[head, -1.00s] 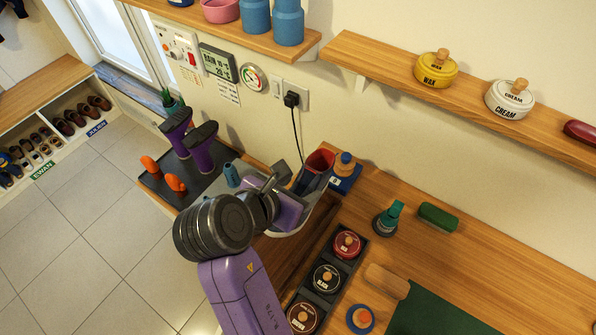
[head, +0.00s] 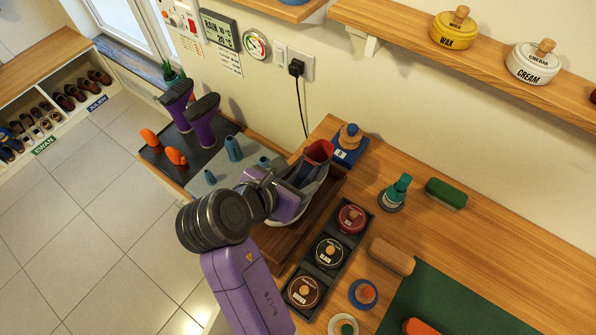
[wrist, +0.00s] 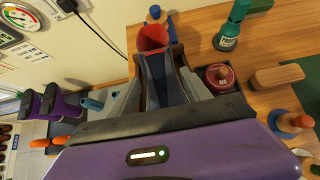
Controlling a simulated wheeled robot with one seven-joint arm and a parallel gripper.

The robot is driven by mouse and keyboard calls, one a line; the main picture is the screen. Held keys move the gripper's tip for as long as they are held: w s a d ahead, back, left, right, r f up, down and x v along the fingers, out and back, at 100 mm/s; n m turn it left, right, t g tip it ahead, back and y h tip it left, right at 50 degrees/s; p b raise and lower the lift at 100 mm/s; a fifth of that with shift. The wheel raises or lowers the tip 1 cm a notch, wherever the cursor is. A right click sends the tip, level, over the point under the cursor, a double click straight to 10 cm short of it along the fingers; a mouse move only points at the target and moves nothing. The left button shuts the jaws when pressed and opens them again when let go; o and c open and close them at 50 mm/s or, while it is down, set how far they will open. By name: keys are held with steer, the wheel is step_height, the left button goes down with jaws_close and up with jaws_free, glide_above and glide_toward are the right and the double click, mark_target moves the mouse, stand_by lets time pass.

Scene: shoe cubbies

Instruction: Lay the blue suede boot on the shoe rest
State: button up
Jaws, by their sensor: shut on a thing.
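The blue suede boot (head: 307,172) is dark blue with a red-lined opening. In the wrist view the boot (wrist: 158,75) stands between my grey fingers, its red opening toward the back. My gripper (head: 290,198) is shut on it; the fingers hide much of the boot's sides. A dark brown wooden stand, seemingly the shoe rest (head: 333,187), lies under and around the boot, left of the row of tins. Part of this wood (wrist: 178,52) shows beside the boot in the wrist view. I cannot tell whether boot and wood touch.
A dark rack with several round tins (head: 330,252) stands close on the right. A blue block with a wooden knob (head: 349,143) is behind the boot. Left are blue pegs (head: 233,148), purple upright forms (head: 200,122) and orange pegs (head: 175,156). A wooden shelf (head: 400,30) is above.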

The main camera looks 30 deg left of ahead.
steer(key=shift+f, duration=0.15)
steer(key=shift+s, duration=0.1)
steer(key=o, duration=1.7)
steer(key=shift+b+v, duration=0.3)
steer(key=shift+v, duration=3.55)
